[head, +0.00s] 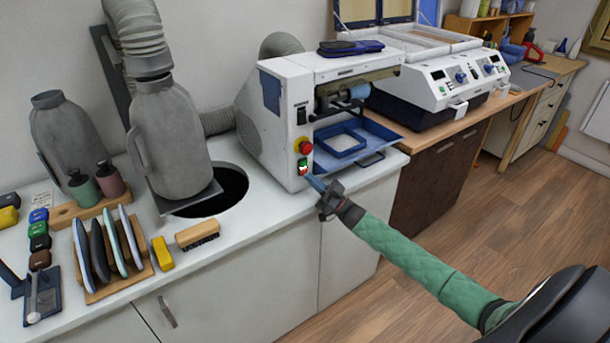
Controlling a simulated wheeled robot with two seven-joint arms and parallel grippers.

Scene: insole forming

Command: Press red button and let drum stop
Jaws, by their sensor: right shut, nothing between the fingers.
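The white grinding machine (280,120) stands on the counter. Its front panel carries a round red button (305,147) on a yellow base. Below it is a small switch (303,167) with a green upper part and a red lower part. The drum (357,91), partly hidden inside the machine's front opening, looks blue; I cannot tell whether it turns. My right gripper (315,183) is shut and empty, with its tips just below and right of the small switch. I cannot tell whether they touch the panel. My left gripper is not in view.
A blue tray (352,142) juts from the machine's front, close above my right gripper. A brush (197,234) and a rack of insoles (105,255) are on the counter at left. A second white machine (440,75) stands at right. The floor in front is clear.

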